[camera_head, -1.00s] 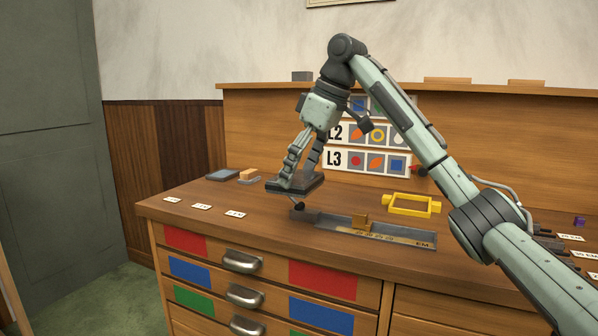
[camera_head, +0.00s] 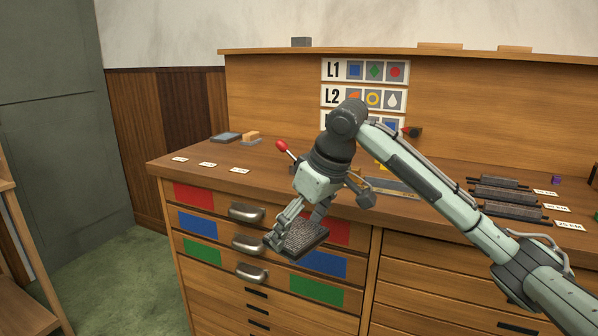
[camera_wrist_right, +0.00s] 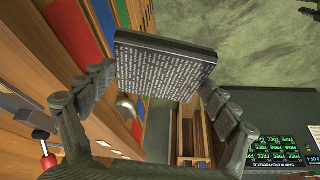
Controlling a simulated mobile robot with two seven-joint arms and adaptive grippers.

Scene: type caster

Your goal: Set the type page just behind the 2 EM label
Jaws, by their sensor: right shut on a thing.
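The type page (camera_head: 308,242), a dark slab with rows of small raised type, is held tilted in front of the drawer fronts. My right gripper (camera_head: 297,232) is shut on it. In the right wrist view the page (camera_wrist_right: 165,70) sits between the two fingers, its type face toward the camera. Three small white labels (camera_head: 180,159), (camera_head: 207,164), (camera_head: 239,170) lie along the left part of the counter's front; their print is too small to read, so I cannot tell which is 2 EM. My left gripper is not in view.
The counter (camera_head: 190,176) has open room behind the left labels. A grey slab (camera_head: 226,138) and a tan block (camera_head: 250,137) lie farther back. Dark type bars (camera_head: 515,211) with labels lie at right. My arm partly hides the grey tray (camera_head: 398,187).

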